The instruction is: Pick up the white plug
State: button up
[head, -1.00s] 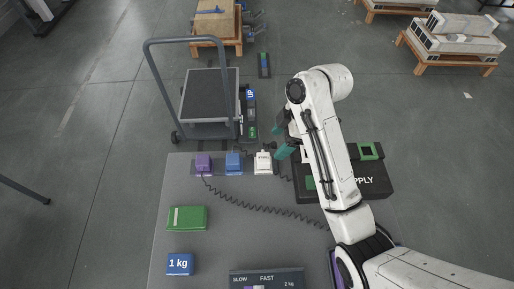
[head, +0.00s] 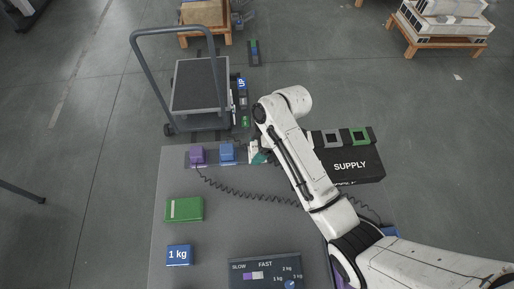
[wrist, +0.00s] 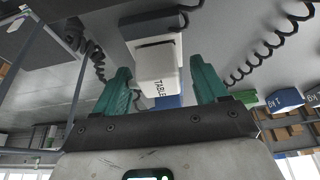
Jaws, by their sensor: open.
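The white plug (wrist: 158,82) is a white block marked "TABLE" with a dark part behind it, seen in the wrist view. It lies between the two green fingers of my gripper (wrist: 160,68), with a visible gap on each side. In the head view my gripper (head: 259,157) is at the plug's place at the grey table's top edge, and my arm and fingers hide most of the plug. My gripper is open and is not closed on the plug.
A purple plug (head: 197,155) and a blue plug (head: 227,153) stand in a row left of my gripper. Coiled cords cross the table (head: 225,225). A black SUPPLY box (head: 350,165) lies right of my arm. A lift cart (head: 200,85) stands behind.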

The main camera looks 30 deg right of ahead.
aim_at(253, 148)
jog(key=shift+c, duration=0.3)
jog(key=c, duration=0.9)
jog(key=shift+r, duration=0.25)
jog(key=r, duration=0.2)
jog(key=r+b, duration=0.1)
jog(key=shift+s+a+r, duration=0.1)
jog(key=shift+s+a, duration=0.05)
jog(key=shift+s, duration=0.1)
jog(key=s+a+r+p, duration=0.1)
jog(key=s+r, duration=0.2)
jog(key=s, duration=0.1)
jog(key=s+a+r+p, duration=0.1)
jog(key=s+r+p, duration=0.1)
jog(key=s+r, duration=0.1)
jog(key=s+a+r+p, duration=0.1)
jog(key=s+a+r, duration=0.1)
jog(key=s, duration=0.4)
jog(key=shift+r+p, duration=0.4)
jog(key=shift+r, duration=0.2)
jog(key=shift+w, duration=0.1)
